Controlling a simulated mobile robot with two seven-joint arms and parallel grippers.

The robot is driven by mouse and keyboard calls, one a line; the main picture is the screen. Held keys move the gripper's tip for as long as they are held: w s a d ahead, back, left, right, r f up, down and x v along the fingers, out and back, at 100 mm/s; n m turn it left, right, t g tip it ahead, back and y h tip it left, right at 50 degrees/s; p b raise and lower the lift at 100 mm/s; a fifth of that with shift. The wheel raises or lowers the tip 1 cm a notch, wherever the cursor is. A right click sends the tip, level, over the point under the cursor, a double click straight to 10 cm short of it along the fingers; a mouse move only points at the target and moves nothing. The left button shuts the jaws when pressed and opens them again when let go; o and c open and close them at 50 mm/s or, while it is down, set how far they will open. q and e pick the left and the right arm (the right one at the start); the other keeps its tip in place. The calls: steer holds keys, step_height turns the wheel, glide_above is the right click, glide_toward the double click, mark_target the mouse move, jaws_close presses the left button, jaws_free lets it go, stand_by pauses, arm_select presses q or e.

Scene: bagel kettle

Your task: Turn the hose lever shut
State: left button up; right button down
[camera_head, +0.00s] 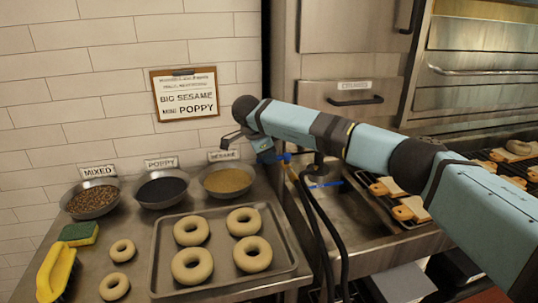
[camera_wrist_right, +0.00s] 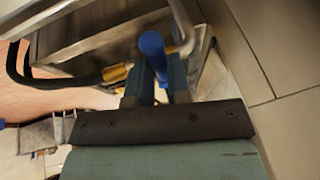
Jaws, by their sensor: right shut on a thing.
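The blue hose lever (camera_wrist_right: 152,45) stands between the two fingers of my right gripper (camera_wrist_right: 158,82) in the right wrist view. The gripper is shut on it. In the head view my right gripper (camera_head: 270,156) hangs at the end of the teal arm, at the sink's left edge, and a bit of the blue lever (camera_head: 285,157) shows beside it. A brass fitting (camera_wrist_right: 117,73) joins a black hose (camera_wrist_right: 65,80) close to the fingers. The hose (camera_head: 330,232) also shows in the head view, running down in front of the steel counter. My left gripper is not in view.
Left of the gripper, a counter holds a tray (camera_head: 160,262) of bagels, bowls of mixed (camera_head: 92,200), poppy (camera_head: 161,190) and sesame (camera_head: 227,181) toppings, a sponge (camera_head: 79,234) and a yellow-handled tool (camera_head: 55,270). Boards with bagels (camera_head: 412,209) lie at the right. A steel cabinet (camera_head: 345,70) stands behind.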

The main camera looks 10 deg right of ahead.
steer(key=shift+r, duration=0.1)
steer(key=c, duration=1.1)
jaws_free()
steer(key=v, duration=1.3)
steer(key=shift+a+r, duration=0.2)
steer(key=shift+r, duration=0.1)
